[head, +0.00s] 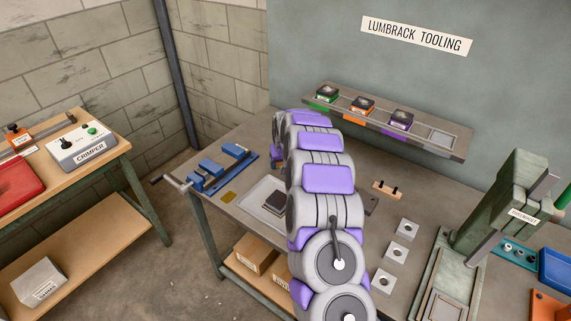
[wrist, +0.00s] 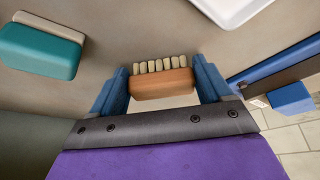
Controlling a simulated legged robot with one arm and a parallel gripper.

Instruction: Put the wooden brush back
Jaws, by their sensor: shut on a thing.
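The wooden brush (wrist: 161,85) shows in the wrist view, with an orange-brown wooden back and a row of pale bristles pointing away from my wrist. My gripper (wrist: 162,76) is shut on it, with one blue finger at each end of the wood. Bench top and floor show past the brush; I cannot tell its exact height over the bench. In the head view my arm hides the brush and most of the gripper. A small wooden block with two dark pegs (head: 388,189) lies on the bench right of my arm.
A blue vise (head: 222,168) stands at the bench's left end, beside a pale tray (head: 262,204). The wrist view shows a teal block (wrist: 40,52) at left. Right of my arm are white square plates (head: 396,255), a green press (head: 505,205) and a tooling shelf (head: 440,136) behind.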

